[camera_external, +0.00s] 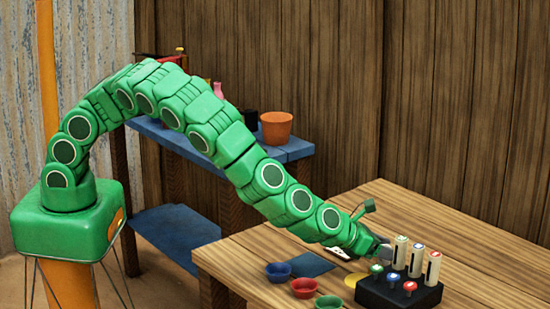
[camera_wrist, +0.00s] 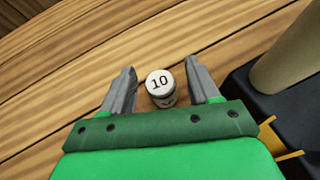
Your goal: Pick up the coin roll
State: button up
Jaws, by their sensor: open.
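A small cylinder with a white round end marked "10" (camera_wrist: 160,82), which looks like the coin roll, shows in the wrist view. It is between the two grey fingers of my gripper (camera_wrist: 161,66), with gaps visible on both sides. The fingers are open and not closed on it. The lower part of the roll is hidden by the green gripper body. In the external view my gripper (camera_external: 380,249) is low over the wooden table, just left of the black block; the roll cannot be made out there.
The black block (camera_external: 372,295) holds cream cylinders (camera_external: 416,260) and coloured knobs close to my gripper's right; it also shows in the wrist view (camera_wrist: 295,125). Blue (camera_external: 278,272), red (camera_external: 304,288) and green bowls stand to the left. The table behind is clear.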

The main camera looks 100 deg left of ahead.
grip_shut()
